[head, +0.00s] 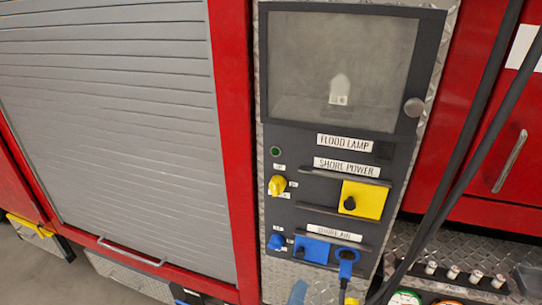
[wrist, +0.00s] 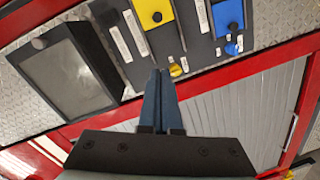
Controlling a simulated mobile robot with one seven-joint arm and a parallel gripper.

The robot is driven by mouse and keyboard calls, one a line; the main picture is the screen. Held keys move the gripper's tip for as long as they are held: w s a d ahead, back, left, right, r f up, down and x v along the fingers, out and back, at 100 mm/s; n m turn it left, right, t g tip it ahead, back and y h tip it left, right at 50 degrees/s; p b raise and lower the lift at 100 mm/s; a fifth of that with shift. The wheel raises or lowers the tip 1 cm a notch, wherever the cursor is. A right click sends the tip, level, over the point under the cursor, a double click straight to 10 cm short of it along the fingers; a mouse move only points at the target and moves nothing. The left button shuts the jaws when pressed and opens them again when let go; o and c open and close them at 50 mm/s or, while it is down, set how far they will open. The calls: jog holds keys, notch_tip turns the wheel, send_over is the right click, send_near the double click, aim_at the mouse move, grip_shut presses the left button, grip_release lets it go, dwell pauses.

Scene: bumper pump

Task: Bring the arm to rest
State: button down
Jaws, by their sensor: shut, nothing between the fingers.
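My gripper (wrist: 160,80) shows in the wrist view, its two blue-grey fingers together with nothing between them. The fingers point towards the dark control panel. In that picture their tips lie just left of the yellow knob (wrist: 176,70); I cannot tell the gap in depth. In the head view the panel (head: 285,205) stands upright with a yellow knob (head: 277,186) and a blue knob (head: 276,242) on its left side. My gripper cannot be clearly made out there; a small blue shape shows at the bottom edge.
A window (head: 340,70) is above. A grey roller shutter (head: 110,130) is at left. Dark hoses or cables (head: 470,165) cross the right side.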

jog(key=w+a+r+m+t+y+b, duration=0.1)
jog(key=w+r+m+t, duration=0.15)
jog(key=r, duration=0.75)
jog(key=w+a+r+m+t+y+b, duration=0.1)
jog(key=w+r+m+t, duration=0.2)
jog(key=r, duration=0.6)
jog(key=s+a+r+m+t+y+b, duration=0.1)
jog(key=s+r+t+y, duration=0.1)
jog(key=r, duration=0.8)
jog(key=s+r+m+t+y+b, duration=0.1)
jog(key=s+r+m+t, duration=0.1)
jog(key=s+r+t, duration=0.2)
jog(key=s+r, duration=0.3)
jog(key=r, duration=0.2)
jog(key=shift+a+r+y, duration=0.35)
jog(key=shift+r+y, duration=0.05)
jog(key=shift+m, duration=0.25)
jog(key=shift+f, duration=0.1)
